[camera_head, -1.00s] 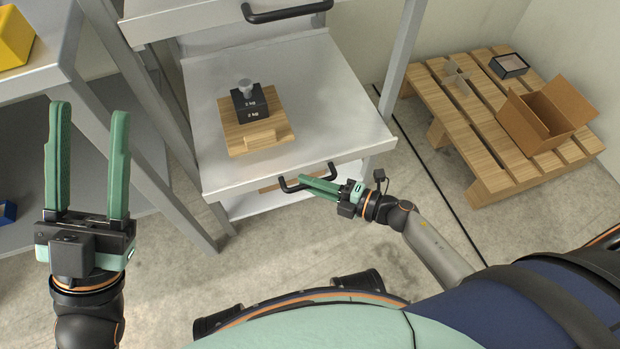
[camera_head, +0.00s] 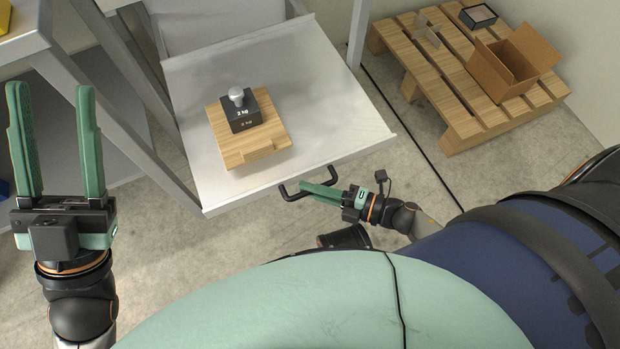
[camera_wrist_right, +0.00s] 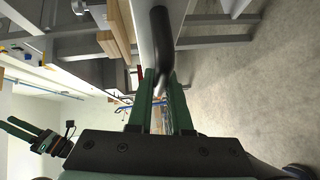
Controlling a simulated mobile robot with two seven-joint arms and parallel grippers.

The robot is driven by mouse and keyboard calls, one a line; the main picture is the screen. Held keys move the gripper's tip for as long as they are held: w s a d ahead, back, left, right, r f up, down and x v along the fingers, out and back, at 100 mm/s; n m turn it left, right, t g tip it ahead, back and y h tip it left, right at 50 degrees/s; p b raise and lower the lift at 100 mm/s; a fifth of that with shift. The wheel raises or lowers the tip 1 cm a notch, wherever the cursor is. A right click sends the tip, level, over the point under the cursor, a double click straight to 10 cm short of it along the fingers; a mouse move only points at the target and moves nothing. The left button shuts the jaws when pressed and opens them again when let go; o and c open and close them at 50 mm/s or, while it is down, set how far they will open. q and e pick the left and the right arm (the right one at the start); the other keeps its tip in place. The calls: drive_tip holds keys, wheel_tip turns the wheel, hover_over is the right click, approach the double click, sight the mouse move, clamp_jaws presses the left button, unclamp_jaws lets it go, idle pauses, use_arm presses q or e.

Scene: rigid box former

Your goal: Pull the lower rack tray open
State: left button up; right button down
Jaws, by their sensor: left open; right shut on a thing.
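The lower rack tray (camera_head: 340,125) is a light grey sheet slid well out of the rack toward me. Its black bar handle (camera_head: 287,192) is on the front edge. My right gripper (camera_head: 308,188) is shut on the handle; in the right wrist view the dark handle (camera_wrist_right: 160,40) runs down to between the green fingers. A wooden board (camera_head: 271,143) lies on the tray with a dark 2 kg weight (camera_head: 242,117) with a grey knob on it. My left gripper (camera_head: 47,100) is open and empty, upright at the far left, apart from the tray.
A wooden pallet (camera_head: 447,104) stands at the right, with an open cardboard box (camera_head: 512,66) and a small dark box (camera_head: 478,16) on it. A grey table frame (camera_head: 110,85) stands close left of the tray. Bare concrete floor (camera_head: 420,165) lies between tray and pallet.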

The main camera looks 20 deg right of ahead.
drive_tip(key=shift+d, duration=0.1)
drive_tip(key=c, duration=0.8)
unclamp_jaws()
drive_tip(key=shift+c, duration=0.2)
